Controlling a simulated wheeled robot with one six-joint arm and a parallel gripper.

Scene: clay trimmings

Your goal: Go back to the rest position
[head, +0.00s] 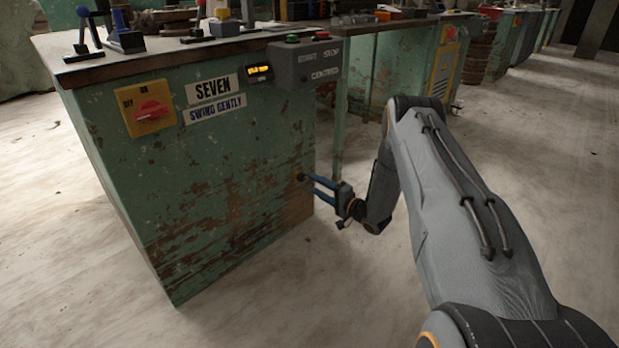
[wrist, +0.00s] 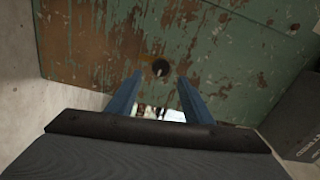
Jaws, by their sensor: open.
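My gripper (head: 312,183) is low in front of the worn green cabinet (head: 215,190), close to its right corner, with its two blue fingers pointing at the panel. In the wrist view the fingers of my gripper (wrist: 158,90) are spread apart with nothing between them. A small dark round hole or knob (wrist: 161,67) sits on the cabinet face just beyond the fingertips. It also shows in the head view (head: 300,177). I cannot tell whether the fingertips touch the panel.
The cabinet carries a yellow plate with a red switch (head: 151,108), a "SEVEN / SWING GENTLY" label (head: 214,98) and a grey button box (head: 305,62). Joysticks (head: 83,35) stand on its top. More green benches (head: 425,65) run behind. The concrete floor (head: 270,300) in front is clear.

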